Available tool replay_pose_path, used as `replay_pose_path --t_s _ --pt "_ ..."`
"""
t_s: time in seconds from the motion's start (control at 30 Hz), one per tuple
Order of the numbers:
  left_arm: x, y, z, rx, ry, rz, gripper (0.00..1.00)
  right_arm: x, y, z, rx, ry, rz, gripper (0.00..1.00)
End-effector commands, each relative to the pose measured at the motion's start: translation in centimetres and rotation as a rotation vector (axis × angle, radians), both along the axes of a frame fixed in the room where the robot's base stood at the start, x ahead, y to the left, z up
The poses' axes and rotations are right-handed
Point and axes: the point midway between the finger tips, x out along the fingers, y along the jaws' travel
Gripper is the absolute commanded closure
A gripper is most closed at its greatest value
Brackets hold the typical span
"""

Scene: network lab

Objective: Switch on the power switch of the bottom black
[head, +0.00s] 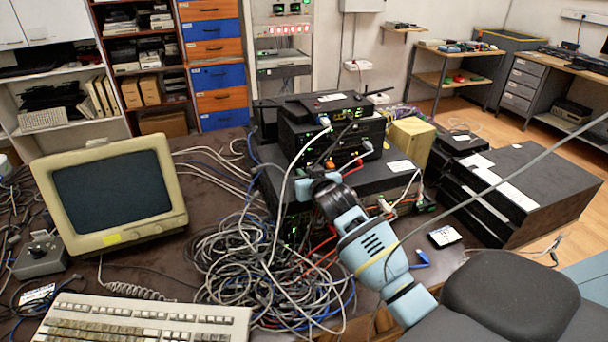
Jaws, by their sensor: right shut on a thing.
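A stack of black network boxes stands on the dark table behind the cables. The bottom black box (375,177) is the widest, and smaller black units (345,137) sit on top of it. My right gripper (318,186) is dark, at the end of my blue-grey arm, in front of the bottom box's left front. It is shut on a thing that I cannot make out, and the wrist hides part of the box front. I cannot make out the power switch or its position. My left gripper is not in view.
Tangled grey, blue and red cables (240,262) fill the table before the stack, and a white cable passes the gripper. A beige monitor (112,195) and keyboard (140,320) are left. A large black case (530,190) and black chair (510,290) are right.

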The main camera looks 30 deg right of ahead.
Motion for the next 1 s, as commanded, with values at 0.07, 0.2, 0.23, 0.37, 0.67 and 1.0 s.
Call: replay_pose_path --t_s 0.07,0.2,0.23,0.37,0.67,1.0 --pt "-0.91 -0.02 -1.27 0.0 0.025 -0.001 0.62 -0.07 0.07 -1.0 -0.009 -0.042 0.001 1.0" --pt "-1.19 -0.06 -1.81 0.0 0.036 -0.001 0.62 -0.08 0.03 -0.76 -0.022 -0.093 0.0 1.0" --pt "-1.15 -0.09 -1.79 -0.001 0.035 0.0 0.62 -0.08 0.01 -0.68 -0.024 -0.099 0.0 1.0" --pt "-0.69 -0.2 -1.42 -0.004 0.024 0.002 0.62 -0.08 0.0 -0.39 -0.027 -0.106 -0.001 1.0" --pt "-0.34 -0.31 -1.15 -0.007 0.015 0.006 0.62 -0.08 0.01 -0.38 -0.026 -0.105 0.0 0.7" --pt "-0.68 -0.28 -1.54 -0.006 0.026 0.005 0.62 -0.18 0.02 -0.35 -0.026 -0.105 0.0 0.65"
